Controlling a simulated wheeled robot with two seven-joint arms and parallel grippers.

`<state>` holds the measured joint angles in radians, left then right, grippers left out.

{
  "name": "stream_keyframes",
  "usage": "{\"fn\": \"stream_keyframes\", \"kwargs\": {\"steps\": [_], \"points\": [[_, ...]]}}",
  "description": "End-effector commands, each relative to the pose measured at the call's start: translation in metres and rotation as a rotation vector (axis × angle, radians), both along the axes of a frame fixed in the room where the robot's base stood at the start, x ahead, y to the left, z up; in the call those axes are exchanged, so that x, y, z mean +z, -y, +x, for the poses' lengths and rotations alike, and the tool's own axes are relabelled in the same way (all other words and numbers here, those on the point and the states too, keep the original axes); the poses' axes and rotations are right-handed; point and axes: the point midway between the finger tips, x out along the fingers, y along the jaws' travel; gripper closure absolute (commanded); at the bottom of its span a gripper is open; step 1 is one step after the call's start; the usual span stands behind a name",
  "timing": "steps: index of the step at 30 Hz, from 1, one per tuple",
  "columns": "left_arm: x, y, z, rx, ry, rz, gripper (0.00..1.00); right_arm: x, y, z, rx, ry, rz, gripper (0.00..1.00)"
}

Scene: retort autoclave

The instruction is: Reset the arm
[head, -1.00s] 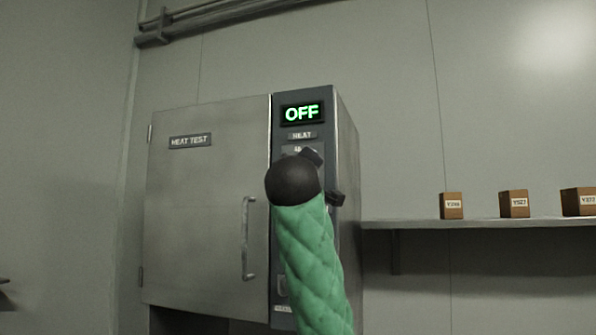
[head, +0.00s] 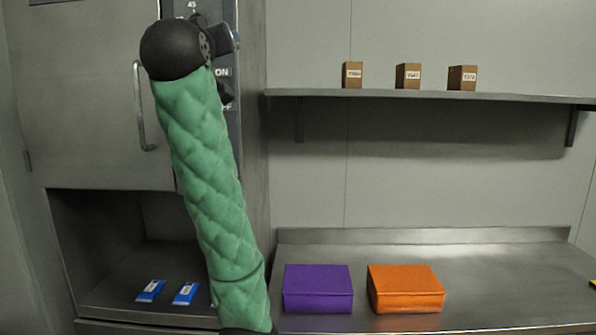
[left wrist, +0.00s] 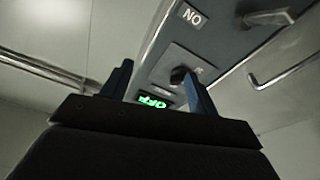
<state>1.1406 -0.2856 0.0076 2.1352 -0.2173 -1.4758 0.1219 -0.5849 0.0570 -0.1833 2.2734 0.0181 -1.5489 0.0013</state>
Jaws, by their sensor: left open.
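My left gripper (head: 227,66) is at the end of a green quilted sleeve, in front of the autoclave's control panel (head: 224,135). In the left wrist view, its two dark fingers (left wrist: 160,88) stand apart with nothing between them. Past them are a dark knob (left wrist: 180,75) and a lit green OFF display (left wrist: 152,101). I cannot tell whether a finger touches the knob. In the head view, my wrist and sleeve hide part of the panel. The autoclave door (head: 80,100) with its bar handle (head: 141,105) looks shut. My right gripper is not in view.
A steel counter (head: 480,265) at right holds a purple box (head: 318,289) and an orange box (head: 405,289). Small brown boxes (head: 407,77) stand on a wall shelf (head: 420,97). Blue packets (head: 151,291) lie in the open bay (head: 95,225) under the door.

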Motion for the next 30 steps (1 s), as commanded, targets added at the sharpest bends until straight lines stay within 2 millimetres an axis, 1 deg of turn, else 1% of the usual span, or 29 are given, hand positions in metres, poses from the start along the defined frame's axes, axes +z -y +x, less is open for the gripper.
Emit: {"fn": "stream_keyframes", "kwargs": {"steps": [1,5,8,9,11,12,14,15,17,18,19,25,26,27,29,30], "points": [[-0.013,0.001,0.005,-0.003,-0.018,0.018,0.4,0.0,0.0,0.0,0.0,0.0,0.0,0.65],[-0.049,0.005,0.015,-0.019,-0.063,0.065,0.4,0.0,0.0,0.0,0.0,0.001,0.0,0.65],[-0.083,0.008,0.025,-0.032,-0.108,0.101,0.4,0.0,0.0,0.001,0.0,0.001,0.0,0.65],[-0.099,0.009,0.029,-0.037,-0.13,0.116,0.4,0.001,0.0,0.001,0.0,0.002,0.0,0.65],[-0.126,0.011,0.035,-0.048,-0.165,0.137,0.4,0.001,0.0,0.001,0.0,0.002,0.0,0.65],[-0.144,0.012,0.039,-0.053,-0.187,0.151,0.4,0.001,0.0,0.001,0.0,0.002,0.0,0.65],[-0.17,0.013,0.043,-0.063,-0.222,0.171,0.4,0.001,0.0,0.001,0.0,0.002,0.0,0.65],[-0.188,0.014,0.046,-0.07,-0.245,0.183,0.4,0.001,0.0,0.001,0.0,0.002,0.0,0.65],[-0.215,0.015,0.049,-0.08,-0.28,0.198,0.4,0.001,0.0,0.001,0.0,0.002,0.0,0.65],[-0.233,0.016,0.05,-0.086,-0.303,0.207,0.4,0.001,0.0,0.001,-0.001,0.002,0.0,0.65],[-0.247,0.016,0.051,-0.091,-0.321,0.214,0.4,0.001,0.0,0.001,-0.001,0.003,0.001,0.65],[-0.338,0.019,0.051,-0.124,-0.441,0.252,0.4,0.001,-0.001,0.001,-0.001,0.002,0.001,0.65],[-0.351,0.02,0.051,-0.128,-0.458,0.256,0.4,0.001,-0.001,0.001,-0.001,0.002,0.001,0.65],[-0.369,0.02,0.049,-0.135,-0.482,0.261,0.4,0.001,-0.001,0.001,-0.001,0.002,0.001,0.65],[-0.396,0.021,0.046,-0.144,-0.518,0.268,0.4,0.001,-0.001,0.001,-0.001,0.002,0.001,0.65],[-0.414,0.021,0.043,-0.15,-0.542,0.272,0.4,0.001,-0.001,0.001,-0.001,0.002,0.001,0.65]]}}
